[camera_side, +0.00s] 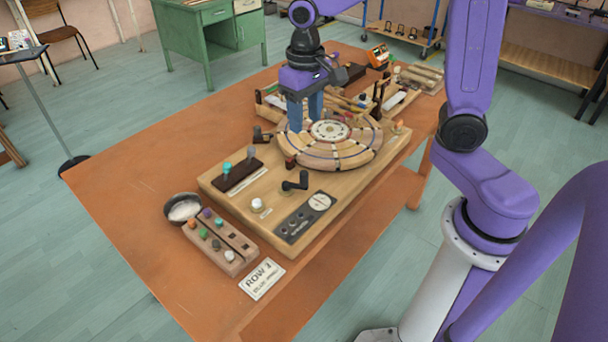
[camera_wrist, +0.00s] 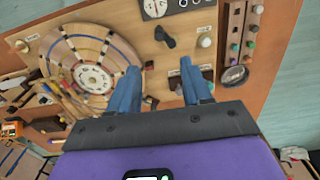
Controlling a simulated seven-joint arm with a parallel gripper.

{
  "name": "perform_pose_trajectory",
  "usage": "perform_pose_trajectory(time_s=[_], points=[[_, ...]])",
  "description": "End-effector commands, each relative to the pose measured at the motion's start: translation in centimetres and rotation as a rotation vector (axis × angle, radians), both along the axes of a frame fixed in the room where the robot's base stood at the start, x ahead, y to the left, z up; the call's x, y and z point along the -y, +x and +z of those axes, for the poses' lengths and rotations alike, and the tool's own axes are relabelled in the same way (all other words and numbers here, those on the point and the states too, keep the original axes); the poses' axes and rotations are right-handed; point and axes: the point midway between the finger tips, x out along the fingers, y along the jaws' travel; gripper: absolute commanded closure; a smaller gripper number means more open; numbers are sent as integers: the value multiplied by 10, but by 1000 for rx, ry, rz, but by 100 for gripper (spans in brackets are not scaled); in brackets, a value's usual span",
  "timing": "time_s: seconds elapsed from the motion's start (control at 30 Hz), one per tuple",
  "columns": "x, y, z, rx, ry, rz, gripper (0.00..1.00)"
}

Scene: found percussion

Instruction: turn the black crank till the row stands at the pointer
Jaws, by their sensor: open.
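The black crank (camera_side: 296,181) stands on the wooden board, in front of the round disc; it also shows in the wrist view (camera_wrist: 165,38), beyond my fingertips. The disc (camera_side: 345,154) has wooden segments, coloured rings and a pale hub; in the wrist view it lies at left (camera_wrist: 65,50). My gripper (camera_side: 305,96) has blue fingers, open and empty, above the board at the disc's back left. In the wrist view the fingertips (camera_wrist: 160,68) are wide apart and the crank is not between them. I cannot make out the pointer surely; a small red-brown block (camera_side: 290,162) sits at the disc's edge.
A black block with pegs (camera_side: 238,174), a white knob (camera_side: 257,205) and a dark dial panel (camera_side: 306,217) share the board. A peg rack (camera_side: 222,242), a round dish (camera_side: 183,209) and a "ROW 3" card (camera_side: 262,279) lie in front. The table's left side is clear.

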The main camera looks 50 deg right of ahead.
Motion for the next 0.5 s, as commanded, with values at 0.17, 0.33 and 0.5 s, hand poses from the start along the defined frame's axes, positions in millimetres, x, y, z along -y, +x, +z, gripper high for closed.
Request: perform_pose_trajectory(time_s=[0.17, 0.33, 0.5], points=[[3, 6, -4, -2, -1, -34, 52], [3, 5, -25, -5, -3, -33, 52], [4, 5, -56, -8, -4, -33, 52]])
